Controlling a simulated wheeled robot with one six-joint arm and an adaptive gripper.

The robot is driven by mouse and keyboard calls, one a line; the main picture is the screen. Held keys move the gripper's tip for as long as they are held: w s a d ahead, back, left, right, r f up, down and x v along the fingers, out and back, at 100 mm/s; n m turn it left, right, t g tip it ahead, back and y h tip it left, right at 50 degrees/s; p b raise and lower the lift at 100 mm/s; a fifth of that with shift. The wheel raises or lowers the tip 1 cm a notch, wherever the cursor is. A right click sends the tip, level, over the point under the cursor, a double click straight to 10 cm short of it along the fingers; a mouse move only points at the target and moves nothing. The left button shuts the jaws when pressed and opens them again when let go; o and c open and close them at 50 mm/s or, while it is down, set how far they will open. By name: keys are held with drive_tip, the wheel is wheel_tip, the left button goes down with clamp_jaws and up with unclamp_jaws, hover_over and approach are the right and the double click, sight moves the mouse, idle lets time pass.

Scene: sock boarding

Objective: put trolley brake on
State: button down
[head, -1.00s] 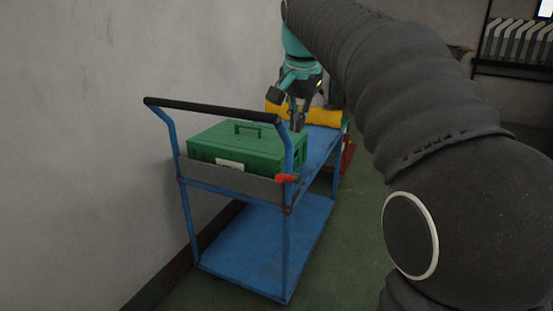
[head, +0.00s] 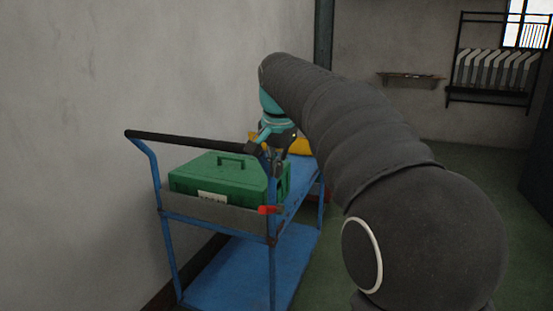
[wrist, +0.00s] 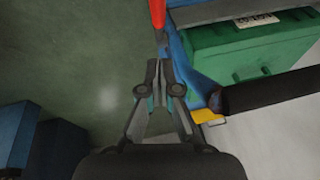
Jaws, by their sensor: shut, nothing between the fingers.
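The blue trolley (head: 238,263) stands by the left wall, with a black push bar (head: 188,138) at its near end. A red lever (head: 269,210), which looks like the brake lever, sticks out at its near right corner post. My gripper (head: 278,168) is by the top of that post, at the right end of the bar and above the lever, partly hidden by the post. In the wrist view, my fingers (wrist: 158,68) are shut and empty. Their tips point toward the red lever (wrist: 157,14), with a visible gap in the picture. The depth between them is unclear.
A green lidded box (head: 225,178) with a white label sits on the trolley's top deck. A yellow thing (head: 300,146) lies behind it. A rack (head: 490,70) stands at the far wall. The green floor (head: 480,165) to the right is open.

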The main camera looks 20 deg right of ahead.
sight(271, 207)
drive_tip(key=f, duration=0.4)
drive_tip(key=a+f, duration=0.1)
drive_tip(key=f, duration=0.1)
drive_tip(key=shift+w+f+b, duration=0.1)
drive_tip(key=shift+w+b, duration=0.05)
drive_tip(key=shift+b, duration=0.25)
drive_tip(key=shift+a+f, duration=0.25)
drive_tip(key=shift+f, duration=0.25)
drive_tip(key=shift+f, duration=0.1)
